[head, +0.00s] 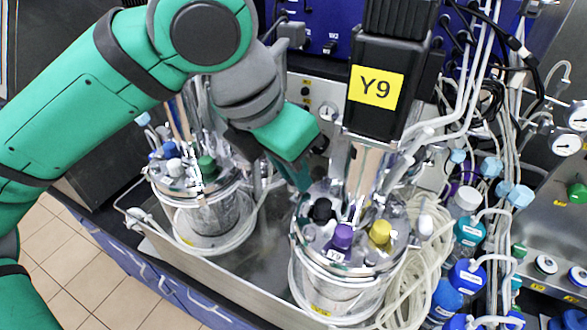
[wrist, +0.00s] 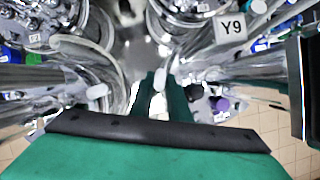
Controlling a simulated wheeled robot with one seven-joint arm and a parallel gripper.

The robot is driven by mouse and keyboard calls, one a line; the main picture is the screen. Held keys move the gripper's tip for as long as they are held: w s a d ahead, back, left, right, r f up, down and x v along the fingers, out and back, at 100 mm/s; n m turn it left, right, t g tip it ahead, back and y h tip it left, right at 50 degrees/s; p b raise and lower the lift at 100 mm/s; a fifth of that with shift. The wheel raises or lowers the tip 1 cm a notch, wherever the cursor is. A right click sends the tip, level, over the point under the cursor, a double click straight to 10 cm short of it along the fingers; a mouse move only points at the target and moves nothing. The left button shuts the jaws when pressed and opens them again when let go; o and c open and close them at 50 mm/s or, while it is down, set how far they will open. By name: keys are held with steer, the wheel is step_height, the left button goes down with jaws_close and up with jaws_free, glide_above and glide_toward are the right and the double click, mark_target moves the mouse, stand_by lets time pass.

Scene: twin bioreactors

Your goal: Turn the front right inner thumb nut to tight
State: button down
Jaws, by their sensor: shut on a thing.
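My gripper (head: 302,178) reaches down from the upper left to the back left edge of the right vessel's lid in the head view. In the wrist view its two dark green fingers (wrist: 160,88) are close together, with a small pale piece (wrist: 159,80) between their tips. This piece appears to be the thumb nut; its shape and how far it is turned cannot be made out. The right vessel (head: 335,280) has a metal lid with black, purple and yellow caps. In the head view the gripped spot is hidden by my gripper.
The left vessel (head: 205,210) stands close by with tubing around it. A black motor labelled Y9 (head: 390,85) rises above the right vessel, close to my gripper. Coiled tubes (head: 405,275) and blue-capped bottles (head: 447,300) crowd the right side. The metal tray (head: 262,262) is bare between the vessels.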

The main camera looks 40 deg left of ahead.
steer(key=m, duration=0.2)
steer(key=m+h, duration=0.1)
steer(key=m, duration=0.1)
steer(key=shift+w+a+h, duration=0.1)
steer(key=shift+a+h, duration=0.05)
steer(key=shift+h, duration=0.15)
steer(key=shift+w+a+m+g+h, duration=0.1)
steer(key=shift+m+g+h, duration=0.3)
steer(key=shift+m, duration=0.8)
steer(key=shift+a+m+g+h, duration=0.1)
steer(key=shift+m+g+h, duration=0.25)
steer(key=shift+m, duration=0.85)
steer(key=c, duration=1.7)
jaws_free()
steer(key=shift+v, duration=5.4)
